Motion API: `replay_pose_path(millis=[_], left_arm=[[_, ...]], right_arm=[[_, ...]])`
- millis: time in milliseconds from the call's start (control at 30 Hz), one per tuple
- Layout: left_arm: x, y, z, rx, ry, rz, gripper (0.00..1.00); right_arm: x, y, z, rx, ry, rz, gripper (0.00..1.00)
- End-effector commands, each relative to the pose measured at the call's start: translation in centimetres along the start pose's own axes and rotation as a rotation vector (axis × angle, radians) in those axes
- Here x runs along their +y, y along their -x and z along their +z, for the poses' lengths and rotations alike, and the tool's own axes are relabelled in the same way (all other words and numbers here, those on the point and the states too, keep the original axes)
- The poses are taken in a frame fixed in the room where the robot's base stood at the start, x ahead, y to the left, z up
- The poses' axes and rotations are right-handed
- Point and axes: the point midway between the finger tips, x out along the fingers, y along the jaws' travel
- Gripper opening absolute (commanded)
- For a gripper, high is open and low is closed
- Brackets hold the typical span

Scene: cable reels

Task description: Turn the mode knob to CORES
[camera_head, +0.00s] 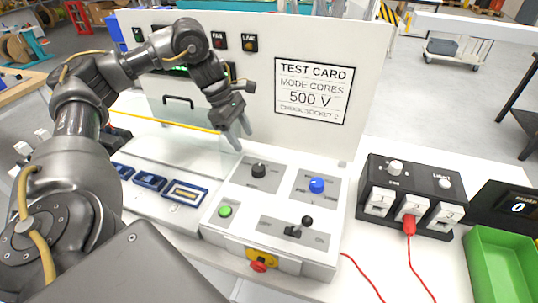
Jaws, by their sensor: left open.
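The control panel (212,222) is a white sloped box on the bench. A black knob (258,171) sits at its upper left and a blue knob (316,185) at its upper right. The labels around both are too small to read, so I cannot tell which is the mode knob or where it points. The test card (312,91) on the white upright board reads MODE CORES and 500 V; its bottom line is unclear. My left gripper (238,137) is open and empty, fingers pointing down, above and behind the black knob. My right gripper is out of view.
The panel also bears a green button (225,211), a black-balled lever (306,221) and a red knob (258,266) on yellow. A black socket box (391,169) with a red plug (409,226) and a green tray (500,262) stand right. A clear guard is left.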

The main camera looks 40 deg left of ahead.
Motion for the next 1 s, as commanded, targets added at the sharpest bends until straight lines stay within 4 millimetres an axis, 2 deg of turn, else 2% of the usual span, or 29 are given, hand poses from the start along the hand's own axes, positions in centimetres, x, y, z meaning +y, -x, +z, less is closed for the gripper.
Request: replay_pose_path(millis=[167, 333, 400, 467, 600, 700, 833, 1000], left_arm=[[1.2, -1.9, 0.5, 0.003, -0.002, -0.015, 0.58], [1.9, -5.2, 0.7, 0.006, -0.001, -0.028, 0.58], [2.0, -6.5, 0.7, 0.006, 0.001, -0.029, 0.58], [2.0, -7.3, 0.6, 0.007, 0.004, -0.028, 0.58], [1.9, -9.3, 0.6, 0.009, 0.006, -0.026, 0.58], [1.9, -10.6, 0.7, 0.007, 0.003, -0.026, 0.58], [2.0, -11.7, 0.8, 0.007, 0.001, -0.024, 0.58], [2.0, -12.0, 0.7, 0.006, 0.002, -0.022, 0.58]], right_arm=[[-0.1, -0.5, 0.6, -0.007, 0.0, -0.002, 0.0], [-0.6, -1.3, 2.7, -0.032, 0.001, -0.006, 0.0], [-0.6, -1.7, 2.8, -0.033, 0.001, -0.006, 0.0], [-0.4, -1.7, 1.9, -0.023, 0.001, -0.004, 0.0], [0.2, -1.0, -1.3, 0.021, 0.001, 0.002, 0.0], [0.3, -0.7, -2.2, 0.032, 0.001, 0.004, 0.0], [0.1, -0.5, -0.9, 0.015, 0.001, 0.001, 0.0], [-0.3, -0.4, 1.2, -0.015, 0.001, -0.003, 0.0]])
